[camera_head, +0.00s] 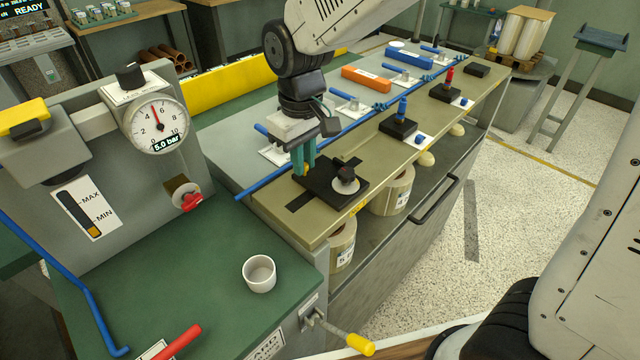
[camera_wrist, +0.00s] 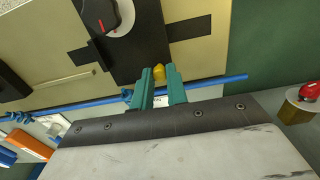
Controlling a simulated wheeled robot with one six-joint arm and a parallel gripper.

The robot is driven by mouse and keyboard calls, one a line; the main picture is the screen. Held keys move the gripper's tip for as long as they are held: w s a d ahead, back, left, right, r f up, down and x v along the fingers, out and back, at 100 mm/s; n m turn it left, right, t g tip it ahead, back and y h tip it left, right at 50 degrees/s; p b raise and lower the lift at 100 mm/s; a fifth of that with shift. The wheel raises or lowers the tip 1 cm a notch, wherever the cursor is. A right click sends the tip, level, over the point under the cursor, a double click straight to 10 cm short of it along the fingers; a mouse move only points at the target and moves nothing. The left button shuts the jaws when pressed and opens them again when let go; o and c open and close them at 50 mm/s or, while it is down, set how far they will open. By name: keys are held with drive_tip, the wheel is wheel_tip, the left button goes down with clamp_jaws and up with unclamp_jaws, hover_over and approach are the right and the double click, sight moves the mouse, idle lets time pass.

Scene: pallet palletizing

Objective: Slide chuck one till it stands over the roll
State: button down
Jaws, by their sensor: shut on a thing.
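The nearest chuck is a black block (camera_head: 322,187) with a black knob on a pale disc, on the beige bench strip; I take it as chuck one. It also shows in the wrist view (camera_wrist: 135,50). My gripper (camera_head: 303,160) has teal fingers and points down at the chuck's far-left end. In the wrist view its fingers (camera_wrist: 160,90) are shut on a small yellow peg (camera_wrist: 160,73) at the block's edge. A dark strip shows on both sides of the block. Two pale labelled rolls sit below the bench edge, one nearer (camera_head: 342,240) and one farther (camera_head: 397,185).
A blue rod (camera_head: 345,135) runs along the bench behind the chucks. Farther chucks with a blue knob (camera_head: 398,127) and a red knob (camera_head: 445,92) stand along the strip. A pressure gauge (camera_head: 155,122) and a white cup (camera_head: 259,273) are at left.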

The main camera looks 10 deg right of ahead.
drive_tip(key=c, duration=1.3)
unclamp_jaws()
drive_tip(key=shift+r, duration=0.1)
drive_tip(key=shift+r, duration=2.4)
